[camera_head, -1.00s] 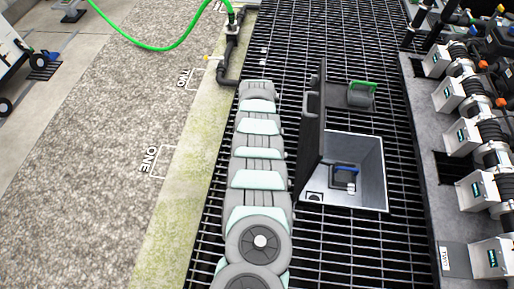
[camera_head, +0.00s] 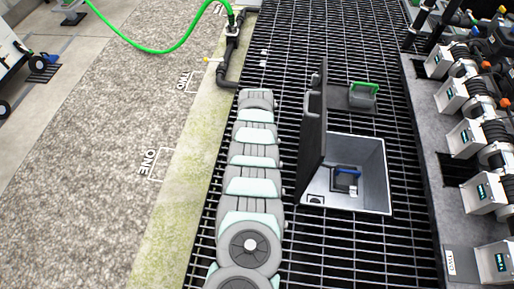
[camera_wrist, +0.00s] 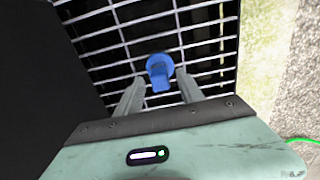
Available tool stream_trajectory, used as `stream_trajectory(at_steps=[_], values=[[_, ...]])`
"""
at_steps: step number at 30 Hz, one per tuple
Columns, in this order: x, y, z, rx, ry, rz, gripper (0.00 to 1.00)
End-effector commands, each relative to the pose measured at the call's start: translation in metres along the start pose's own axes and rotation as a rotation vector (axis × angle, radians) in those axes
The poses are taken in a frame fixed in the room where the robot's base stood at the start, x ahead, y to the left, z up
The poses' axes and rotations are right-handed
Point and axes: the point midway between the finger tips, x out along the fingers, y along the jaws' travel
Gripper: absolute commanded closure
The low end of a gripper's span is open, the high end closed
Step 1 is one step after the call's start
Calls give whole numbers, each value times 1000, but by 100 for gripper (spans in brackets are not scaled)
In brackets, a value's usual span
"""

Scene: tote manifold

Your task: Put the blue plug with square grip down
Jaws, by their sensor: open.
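The blue plug (camera_wrist: 160,68) is on the dark grating in the wrist view, with a round top and a squarish grip that points toward my gripper. My gripper (camera_wrist: 160,82) is open, with one grey finger on each side of the grip. A gap shows on both sides of the plug, so the fingers do not look closed on it. Whether the plug rests fully on the grating is hard to tell. In the head view my arm hides the gripper and this plug.
An open grey tote (camera_head: 373,178) with a raised dark lid (camera_head: 314,135) stands right of my arm. It holds a dark item with a blue handle (camera_head: 347,173). A green-handled container (camera_head: 363,96) is behind it. The manifold (camera_head: 470,138) lines the right. Bare grating (camera_head: 335,250) lies in front.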

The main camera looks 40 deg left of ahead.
Motion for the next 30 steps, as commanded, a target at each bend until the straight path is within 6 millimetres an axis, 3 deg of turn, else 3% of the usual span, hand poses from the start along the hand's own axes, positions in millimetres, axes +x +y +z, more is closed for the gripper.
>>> stream_trajectory(at_steps=[8,21,30], values=[[-8,0,0,0,0,0,55],[-97,1,-1,0,2,1,55],[-124,0,0,1,1,0,51]])
